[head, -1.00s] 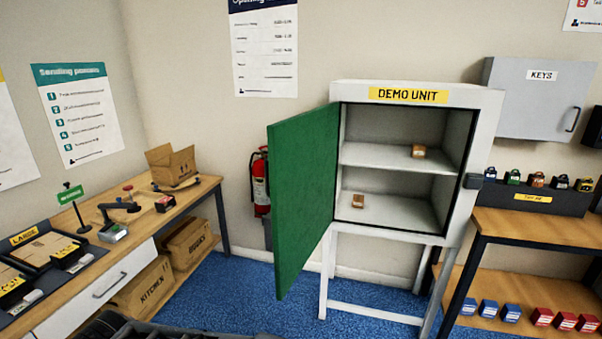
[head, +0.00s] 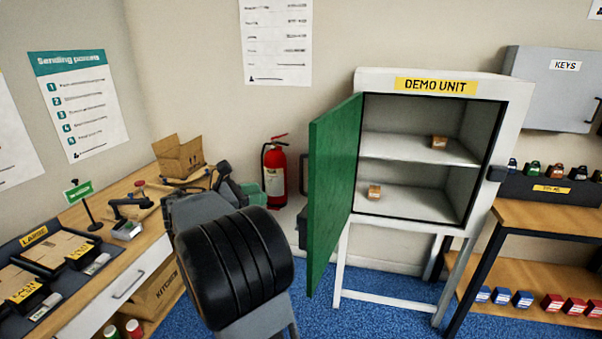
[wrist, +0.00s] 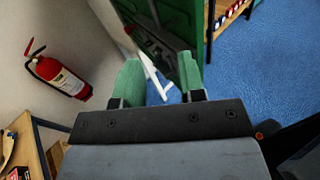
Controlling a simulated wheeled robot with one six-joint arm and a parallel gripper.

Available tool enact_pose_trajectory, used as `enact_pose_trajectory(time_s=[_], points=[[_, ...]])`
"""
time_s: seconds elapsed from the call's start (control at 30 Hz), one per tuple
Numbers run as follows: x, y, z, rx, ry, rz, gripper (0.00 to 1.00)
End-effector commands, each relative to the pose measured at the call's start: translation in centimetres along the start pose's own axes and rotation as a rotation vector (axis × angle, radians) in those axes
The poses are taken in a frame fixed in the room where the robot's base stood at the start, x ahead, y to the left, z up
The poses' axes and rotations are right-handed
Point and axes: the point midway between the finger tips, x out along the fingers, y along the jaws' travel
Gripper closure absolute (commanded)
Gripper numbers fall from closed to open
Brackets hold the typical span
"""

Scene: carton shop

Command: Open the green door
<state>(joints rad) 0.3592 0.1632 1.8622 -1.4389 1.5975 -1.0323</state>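The green door (head: 334,190) stands wide open on the left side of the white demo unit (head: 484,150), swung out toward me. My arm reaches up from the bottom of the head view, left of the door. My gripper's green fingers (head: 252,193) show only partly beyond the arm, in front of the wall. In the wrist view my gripper (wrist: 160,80) is open and empty, its two fingers apart. The green door (wrist: 207,35) rises beyond the right finger there. I cannot tell whether the finger touches it.
A fire extinguisher (head: 275,175) hangs on the wall left of the door. Two small boxes (head: 439,142) (head: 374,192) sit on the unit's shelves. A workbench (head: 150,232) is at left, another table (head: 545,218) at right. Blue floor (head: 385,318) lies open in front of the unit.

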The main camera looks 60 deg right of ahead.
Motion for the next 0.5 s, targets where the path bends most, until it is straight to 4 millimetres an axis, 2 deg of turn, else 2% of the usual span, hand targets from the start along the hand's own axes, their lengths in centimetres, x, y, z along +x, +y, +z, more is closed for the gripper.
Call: enact_pose_trajectory(time_s=[0.1,0.27,0.5], points=[[0.9,0.9,1.1,-0.051,-0.081,-0.012,0.63],[2.8,1.2,1.8,-0.07,-0.111,-0.018,0.63],[7.3,1.1,2.3,-0.071,-0.11,-0.016,0.63]])
